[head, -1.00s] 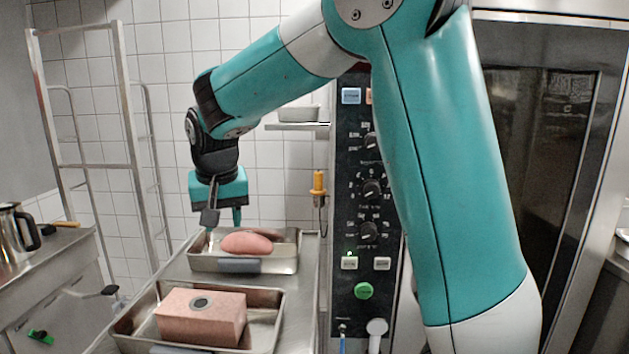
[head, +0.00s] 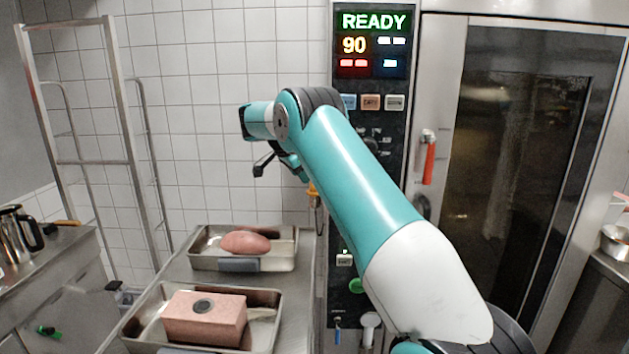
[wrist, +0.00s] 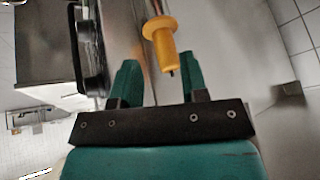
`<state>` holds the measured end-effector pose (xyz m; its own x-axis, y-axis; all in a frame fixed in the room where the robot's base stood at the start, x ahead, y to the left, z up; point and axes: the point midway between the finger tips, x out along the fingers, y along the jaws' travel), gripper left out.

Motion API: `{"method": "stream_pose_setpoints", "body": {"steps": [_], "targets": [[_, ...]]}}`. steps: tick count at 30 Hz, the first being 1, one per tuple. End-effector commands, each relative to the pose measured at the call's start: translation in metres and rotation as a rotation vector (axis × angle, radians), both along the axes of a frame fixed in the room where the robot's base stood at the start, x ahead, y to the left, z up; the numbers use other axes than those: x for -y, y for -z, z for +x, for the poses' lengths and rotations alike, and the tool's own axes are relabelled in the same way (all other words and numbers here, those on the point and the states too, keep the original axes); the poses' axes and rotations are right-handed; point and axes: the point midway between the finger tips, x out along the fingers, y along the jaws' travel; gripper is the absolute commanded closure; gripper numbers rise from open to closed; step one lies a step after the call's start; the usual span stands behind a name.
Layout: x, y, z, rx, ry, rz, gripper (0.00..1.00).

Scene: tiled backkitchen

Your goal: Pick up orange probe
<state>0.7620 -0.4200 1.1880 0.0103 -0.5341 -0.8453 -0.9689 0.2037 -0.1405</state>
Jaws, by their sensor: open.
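The orange probe (wrist: 160,32) is a flanged handle with a paler shaft, large and close in the wrist view. In the head view only a small part of the probe (head: 314,196) shows beside the oven panel, below my gripper (head: 297,170). My arm hides much of that area, so the exact gap cannot be told there.
A steel tray (head: 282,265) with a pink oval loaf (head: 245,242) stands on the counter left of the probe. A nearer tray (head: 272,335) holds a pink block (head: 204,318) with a dark round spot. The oven panel (head: 372,40) rises behind my arm. Tiled wall lies behind.

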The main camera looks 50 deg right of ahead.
Motion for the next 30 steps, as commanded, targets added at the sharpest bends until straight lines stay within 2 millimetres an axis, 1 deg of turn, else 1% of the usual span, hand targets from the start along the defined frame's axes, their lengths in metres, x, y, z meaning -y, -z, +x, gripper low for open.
{"method": "stream_pose_setpoints", "body": {"steps": [1,3,8,16,20,26,27,29,30], "targets": [[0.008,-0.003,0.0,-0.001,0.001,0.0,0.59],[0.016,-0.002,0.0,-0.001,0.0,0.0,0.59],[0.023,0.003,0.001,-0.002,-0.003,0.0,0.59],[0.044,0.035,0.001,-0.003,-0.002,0.0,0.59],[0.048,0.042,0.001,-0.001,-0.003,0.001,0.59],[0.047,0.043,0.001,-0.001,-0.003,0.0,0.59],[0.047,0.043,0.001,-0.001,-0.003,0.0,0.69],[0.047,0.043,0.001,-0.001,-0.003,0.0,0.82],[0.047,0.043,0.002,-0.001,-0.003,0.0,0.91]]}}
